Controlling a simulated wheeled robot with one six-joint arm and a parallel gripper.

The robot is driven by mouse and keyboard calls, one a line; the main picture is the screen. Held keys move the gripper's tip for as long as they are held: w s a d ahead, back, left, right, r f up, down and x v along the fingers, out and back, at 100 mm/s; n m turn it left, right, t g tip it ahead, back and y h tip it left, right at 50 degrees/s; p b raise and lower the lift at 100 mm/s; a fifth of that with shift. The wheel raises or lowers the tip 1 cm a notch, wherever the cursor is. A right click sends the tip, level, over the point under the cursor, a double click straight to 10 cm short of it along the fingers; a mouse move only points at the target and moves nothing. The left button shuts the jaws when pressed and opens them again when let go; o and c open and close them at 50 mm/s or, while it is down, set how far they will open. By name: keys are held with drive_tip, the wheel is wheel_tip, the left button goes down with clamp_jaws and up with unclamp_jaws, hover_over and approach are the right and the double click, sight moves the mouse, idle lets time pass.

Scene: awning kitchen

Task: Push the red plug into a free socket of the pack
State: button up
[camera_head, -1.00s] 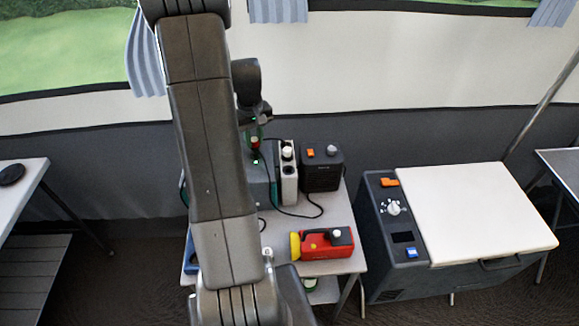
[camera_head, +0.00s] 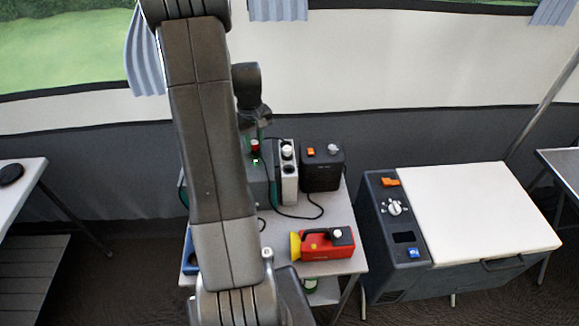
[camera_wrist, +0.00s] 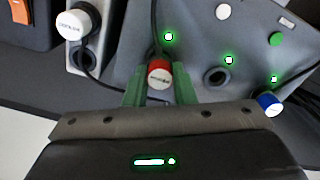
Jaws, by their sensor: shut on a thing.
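The red plug (camera_wrist: 159,73), with a pale round end, is between the green fingers of my gripper (camera_wrist: 160,88), which is shut on it. It also shows in the head view (camera_head: 255,145), just above or at the grey pack. In the wrist view the grey pack (camera_wrist: 190,62) has a row of sockets with lit marks. The red plug covers the left place of the row; whether its pins are inside is hidden. A dark open socket (camera_wrist: 216,77) is to its right, and a blue plug (camera_wrist: 270,103) sits at the right end. My arm hides much of the pack in the head view.
A pale block (camera_head: 288,172) with a white plug (camera_wrist: 75,23) stands close right of the pack, with a black box (camera_head: 321,169) beyond. Black cables loop over the table. A red-and-yellow lamp (camera_head: 326,243) lies in front. A cool box (camera_head: 480,220) stands to the right.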

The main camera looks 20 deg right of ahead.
sight(254, 142)
drive_tip(key=shift+f+b, duration=0.5)
drive_tip(key=shift+f, duration=0.2)
idle(0.9)
drive_tip(key=o, duration=1.3)
drive_tip(key=shift+r, duration=0.15)
drive_tip(key=shift+r+p, duration=2.4)
drive_tip(key=shift+r, duration=1.05)
drive_tip(key=shift+f, duration=0.2)
wheel_tip(254, 142, down, 7)
drive_tip(key=b, duration=0.4)
drive_tip(key=shift+r+b, duration=0.2)
drive_tip(key=shift+b, duration=0.15)
